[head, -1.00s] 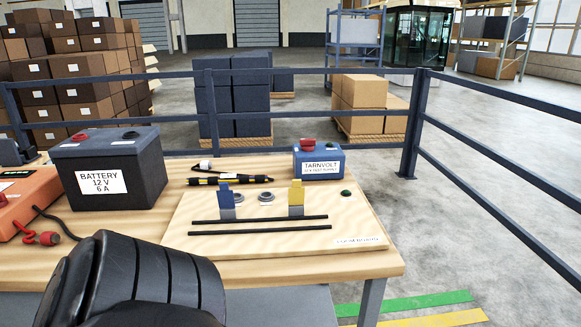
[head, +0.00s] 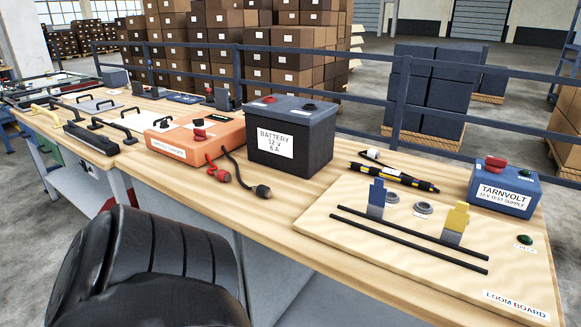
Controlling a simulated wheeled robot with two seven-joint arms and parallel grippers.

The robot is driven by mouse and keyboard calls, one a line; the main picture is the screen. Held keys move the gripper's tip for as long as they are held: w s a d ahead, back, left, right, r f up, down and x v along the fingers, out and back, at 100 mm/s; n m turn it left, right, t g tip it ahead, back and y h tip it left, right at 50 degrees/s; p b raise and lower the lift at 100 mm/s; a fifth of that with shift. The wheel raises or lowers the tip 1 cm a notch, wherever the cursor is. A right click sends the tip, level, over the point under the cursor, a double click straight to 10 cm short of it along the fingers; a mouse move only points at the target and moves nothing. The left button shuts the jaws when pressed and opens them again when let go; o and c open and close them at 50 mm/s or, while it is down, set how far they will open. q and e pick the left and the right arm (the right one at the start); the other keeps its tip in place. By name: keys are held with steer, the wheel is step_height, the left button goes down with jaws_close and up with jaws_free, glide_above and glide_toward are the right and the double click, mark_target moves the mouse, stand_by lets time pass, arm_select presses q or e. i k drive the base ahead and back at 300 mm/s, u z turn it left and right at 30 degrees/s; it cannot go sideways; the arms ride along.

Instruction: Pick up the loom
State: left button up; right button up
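A pale wooden loom board (head: 335,240) lies on the bench at the right, its label reading LOOM BOARD. Two thin black strips (head: 409,243) run side by side along it. A blue upright piece (head: 377,196) and a yellow upright piece (head: 456,219) with grey lower parts stand at the strips. Grey rings (head: 423,208) lie behind them. I cannot tell which of these parts is the loom. Neither of my grippers is in view; only a black part of my own arm shows at the lower left.
A TARNVOLT supply box (head: 503,190) stands at the board's back right corner. A black battery (head: 290,138) and an orange charger (head: 195,138) with leads stand left. A railing (head: 400,95) runs behind the wooden bench (head: 270,215).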

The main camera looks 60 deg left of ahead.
mark_target(390, 173)
steer(key=u, duration=2.3)
